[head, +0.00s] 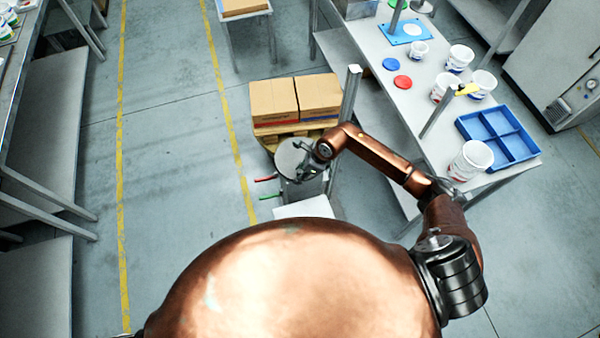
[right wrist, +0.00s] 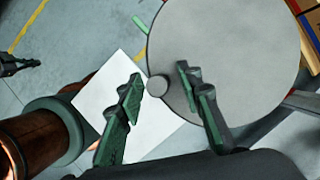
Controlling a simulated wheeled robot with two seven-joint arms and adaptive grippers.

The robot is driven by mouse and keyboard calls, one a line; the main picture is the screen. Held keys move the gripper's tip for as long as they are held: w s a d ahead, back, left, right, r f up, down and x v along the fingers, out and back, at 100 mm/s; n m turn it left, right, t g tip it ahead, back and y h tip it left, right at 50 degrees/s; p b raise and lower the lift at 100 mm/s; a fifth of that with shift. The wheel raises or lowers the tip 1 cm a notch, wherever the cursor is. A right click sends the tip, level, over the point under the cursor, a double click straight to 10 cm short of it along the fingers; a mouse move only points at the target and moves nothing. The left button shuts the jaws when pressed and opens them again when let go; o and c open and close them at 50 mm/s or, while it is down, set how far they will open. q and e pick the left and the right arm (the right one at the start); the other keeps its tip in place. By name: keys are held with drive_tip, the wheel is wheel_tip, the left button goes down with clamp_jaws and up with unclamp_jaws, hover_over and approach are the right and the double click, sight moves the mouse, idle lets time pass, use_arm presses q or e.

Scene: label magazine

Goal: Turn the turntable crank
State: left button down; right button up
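The turntable (head: 291,156) is a grey round disc on a low stand; it fills the upper right of the right wrist view (right wrist: 235,50). A small round grey knob (right wrist: 157,86) shows at the disc's edge. My right gripper (head: 309,167) is over the turntable's right side. In the right wrist view its fingers (right wrist: 158,78) are open, one on each side of the knob, with gaps visible; their height above it is unclear. A dark shape at the left edge of that view (right wrist: 18,64) looks like my left gripper, too small to read.
Red (head: 266,179) and green (head: 270,196) bars stick out left of the stand. Cardboard boxes (head: 297,98) on a pallet stand behind it. A grey post (head: 349,92) rises close to my right arm. A workbench (head: 432,128) with tubs and a blue tray (head: 497,138) is at right. Floor at left is clear.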

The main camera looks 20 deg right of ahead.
clamp_jaws()
idle(0.6)
